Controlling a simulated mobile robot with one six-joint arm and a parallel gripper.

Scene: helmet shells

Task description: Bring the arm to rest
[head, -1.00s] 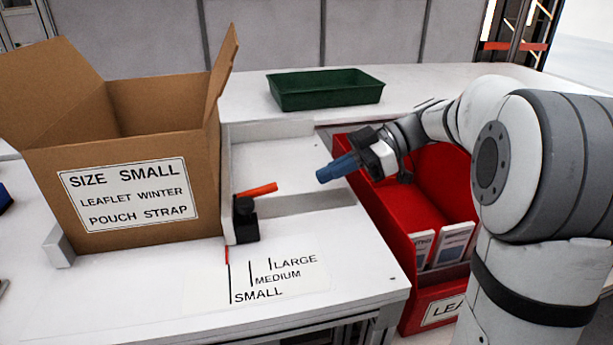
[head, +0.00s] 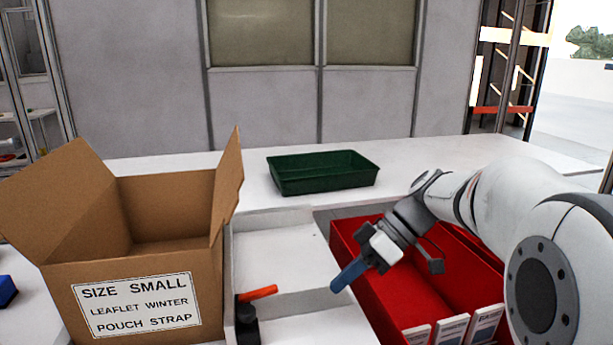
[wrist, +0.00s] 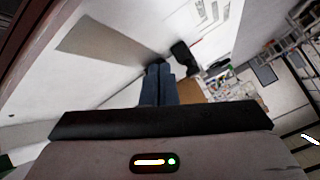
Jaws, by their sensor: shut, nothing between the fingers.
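My gripper (head: 348,275) has blue fingers that are closed together with nothing between them. In the head view it hangs in the air at the left edge of the red bin (head: 365,302), pointing down and left toward the white recessed tray. The wrist view also shows the blue fingers of my gripper (wrist: 158,84) side by side and empty. My arm reaches in from the right of the head view.
An open cardboard box (head: 140,270) labelled SIZE SMALL stands at the left. A black device with an orange lever (head: 259,292) is beside it. A green tray (head: 322,172) sits on the back counter. Leaflets (head: 452,328) stand in the red bin's front.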

